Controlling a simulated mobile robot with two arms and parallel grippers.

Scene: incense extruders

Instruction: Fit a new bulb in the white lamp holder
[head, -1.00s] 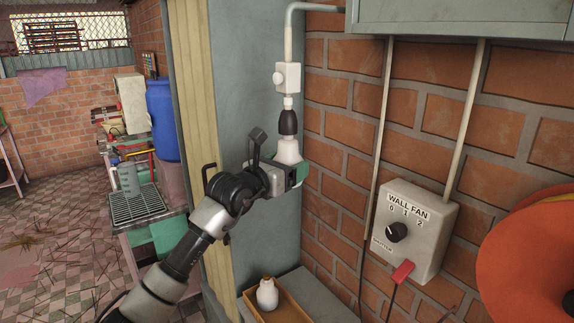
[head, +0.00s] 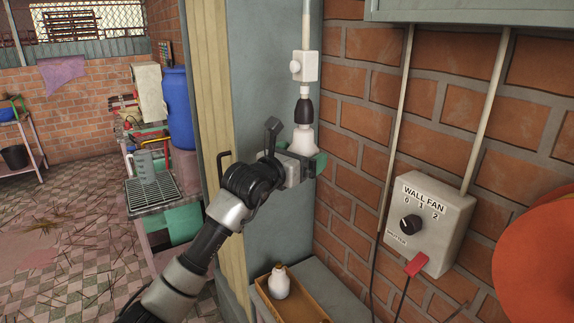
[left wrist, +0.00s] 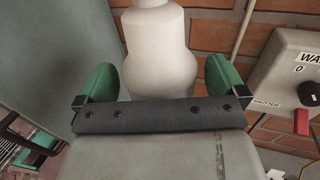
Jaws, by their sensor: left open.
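The white lamp holder (head: 305,66) hangs on a pipe at the grey post, with a dark socket (head: 303,110) below it. A white bulb (head: 304,138) sits below the dark socket, upright with its wide end down. My left gripper (head: 303,163) is at this bulb's lower part. In the left wrist view its green fingers (left wrist: 156,84) stand on either side of the bulb (left wrist: 156,50), open, with narrow gaps. A second white bulb (head: 279,282) with a tan top stands in a tray. My right gripper is out of view.
The brown tray (head: 312,306) lies on a grey ledge below. A brick wall with the wall fan switch box (head: 432,232) is close on the right, beside an orange round object (head: 540,255). A bench and blue drum (head: 178,105) are farther left.

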